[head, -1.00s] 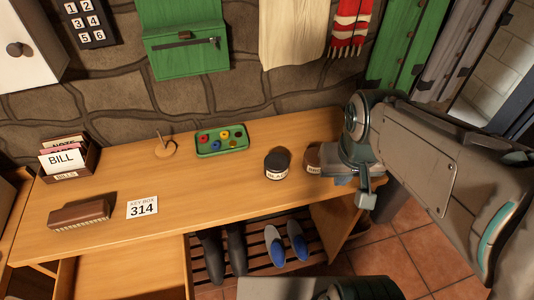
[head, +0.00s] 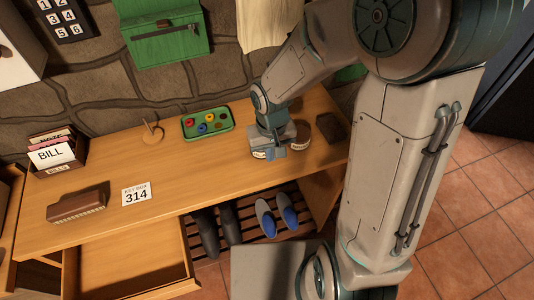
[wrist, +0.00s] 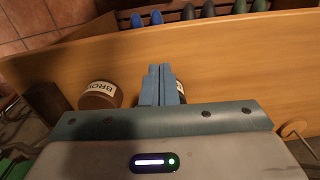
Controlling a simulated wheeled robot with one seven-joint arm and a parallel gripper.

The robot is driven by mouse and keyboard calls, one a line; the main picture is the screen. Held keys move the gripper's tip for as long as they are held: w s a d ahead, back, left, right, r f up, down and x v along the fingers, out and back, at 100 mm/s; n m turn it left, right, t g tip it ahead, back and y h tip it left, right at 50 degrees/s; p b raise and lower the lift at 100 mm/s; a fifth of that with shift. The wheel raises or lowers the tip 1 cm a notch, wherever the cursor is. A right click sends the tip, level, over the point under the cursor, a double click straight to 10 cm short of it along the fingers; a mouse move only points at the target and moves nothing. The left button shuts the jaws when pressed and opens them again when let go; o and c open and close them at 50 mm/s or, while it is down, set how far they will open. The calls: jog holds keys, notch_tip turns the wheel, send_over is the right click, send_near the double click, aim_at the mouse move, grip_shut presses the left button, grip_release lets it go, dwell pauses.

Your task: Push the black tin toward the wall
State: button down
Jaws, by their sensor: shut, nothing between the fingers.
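The black tin (head: 260,154) stands on the wooden bench, mostly hidden by my gripper; part of its white label shows. In the wrist view a sliver of the tin (wrist: 182,91) shows just right of my fingers. My gripper (head: 280,152) is shut and empty, pointing down close beside the tin; I cannot tell whether they touch. It also shows in the wrist view (wrist: 160,68). The stone wall (head: 100,95) runs along the back of the bench.
A brown tin (head: 301,135) stands just right of my gripper, with a dark brown block (head: 331,127) beyond it. A green tray (head: 207,122) with coloured pieces lies back left. A brush (head: 76,203) and a 314 card (head: 136,194) lie left. Bench (head: 195,175) is clear mid-left.

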aim_at(268, 167)
notch_tip(268, 167, down, 8)
jog(key=shift+r, duration=0.1)
jog(key=shift+w+a+r+p, duration=0.15)
jog(key=shift+w+p, duration=0.1)
jog(key=shift+w, duration=0.4)
jog(key=shift+w+a+r+p, duration=0.1)
jog(key=shift+w+r+p, duration=0.1)
jog(key=shift+w, duration=0.4)
jog(key=shift+w+a+f, duration=0.15)
jog(key=shift+w, duration=0.55)
